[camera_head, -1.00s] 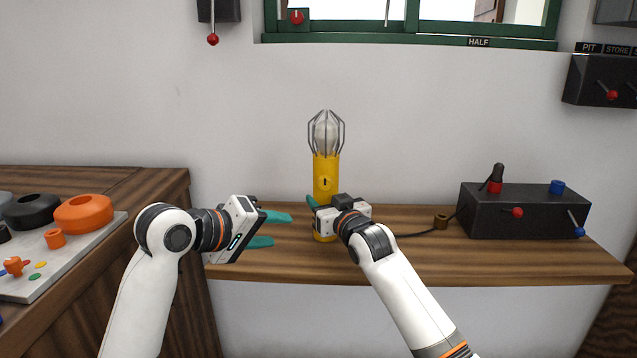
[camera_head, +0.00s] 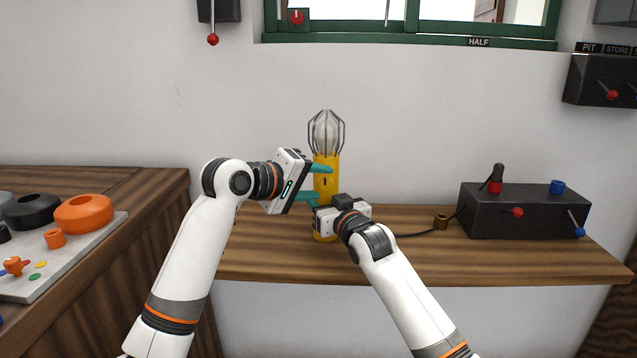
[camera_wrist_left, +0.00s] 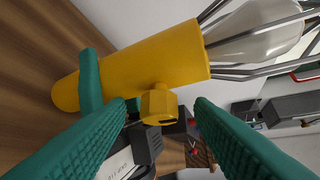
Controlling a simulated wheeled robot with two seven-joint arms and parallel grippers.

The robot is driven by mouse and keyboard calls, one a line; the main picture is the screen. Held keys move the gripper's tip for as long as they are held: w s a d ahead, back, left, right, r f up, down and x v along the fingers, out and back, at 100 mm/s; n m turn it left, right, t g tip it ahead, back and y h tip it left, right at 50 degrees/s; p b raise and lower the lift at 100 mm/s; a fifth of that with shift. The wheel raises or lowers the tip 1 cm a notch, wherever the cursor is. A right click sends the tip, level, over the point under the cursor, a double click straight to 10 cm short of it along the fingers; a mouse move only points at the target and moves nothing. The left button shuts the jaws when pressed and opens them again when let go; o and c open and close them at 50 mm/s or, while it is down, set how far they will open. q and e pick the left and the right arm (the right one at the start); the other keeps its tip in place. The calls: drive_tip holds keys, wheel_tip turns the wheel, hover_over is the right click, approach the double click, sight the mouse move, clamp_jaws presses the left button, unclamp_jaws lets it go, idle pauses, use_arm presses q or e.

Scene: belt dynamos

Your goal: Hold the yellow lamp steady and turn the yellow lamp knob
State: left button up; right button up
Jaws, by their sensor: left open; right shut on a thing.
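The yellow lamp (camera_head: 326,165) stands upright on the wooden shelf, with a wire cage around its bulb. My right gripper (camera_head: 318,207) is shut on the lamp's lower body. My left gripper (camera_head: 325,183) is open in front of the lamp body, its teal fingers pointing right. In the left wrist view, the yellow lamp knob (camera_wrist_left: 158,104) sticks out from the lamp body (camera_wrist_left: 150,68). The knob lies between the two open left fingers (camera_wrist_left: 165,118), with a gap on each side. In the head view the left fingers partly cover the lamp body.
The wooden shelf (camera_head: 420,265) holds a black box (camera_head: 525,212) with red and blue controls at the right. A small brown ring (camera_head: 441,221) sits on the cable beside it. A panel with orange knobs (camera_head: 84,213) is at the left. The wall behind the lamp is bare.

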use_arm(q)
drive_tip(key=shift+w+d+f, duration=0.25)
drive_tip(key=shift+w+d, duration=0.15)
drive_tip(key=shift+w, duration=0.05)
drive_tip(key=c, duration=1)
